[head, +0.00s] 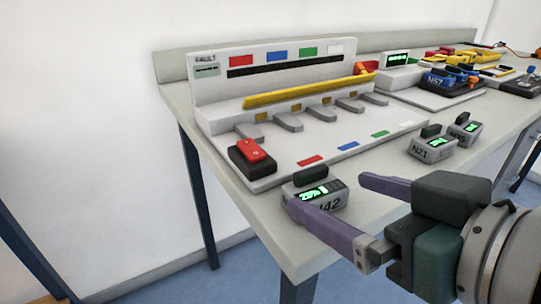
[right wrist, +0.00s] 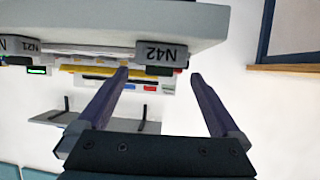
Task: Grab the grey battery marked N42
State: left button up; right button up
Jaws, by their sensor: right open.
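The grey battery marked N42 (head: 334,192) stands at the near edge of the table, with a black handle on top and a green-lit display. It also shows in the right wrist view (right wrist: 158,53), label facing the camera, in line with the gap between my fingertips. My right gripper (head: 328,190) is open, its purple fingers pointing toward the battery. In the head view one finger crosses in front of the battery's lower left and partly hides its label; the other is to its right. I cannot tell whether the fingers touch it. My left gripper is not in view.
Grey batteries N21 (head: 432,148) and another (head: 465,130) stand further right. Behind N42 is a grey slotted rack (head: 222,148) with a yellow bar and a red-topped black block (head: 252,160). A blue N57 unit (head: 436,80) is further back. The table edge (head: 290,262) is close.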

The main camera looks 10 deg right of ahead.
aim_at(322, 192)
jog(key=x, duration=0.2)
jog(key=b+x, duration=0.1)
jog(key=x, duration=0.2)
jog(key=shift+s+f, duration=0.15)
jog(key=shift+f, duration=0.2)
jog(key=shift+w+a+f, duration=0.15)
jog(key=shift+w, duration=0.3)
jog(key=c, duration=1.3)
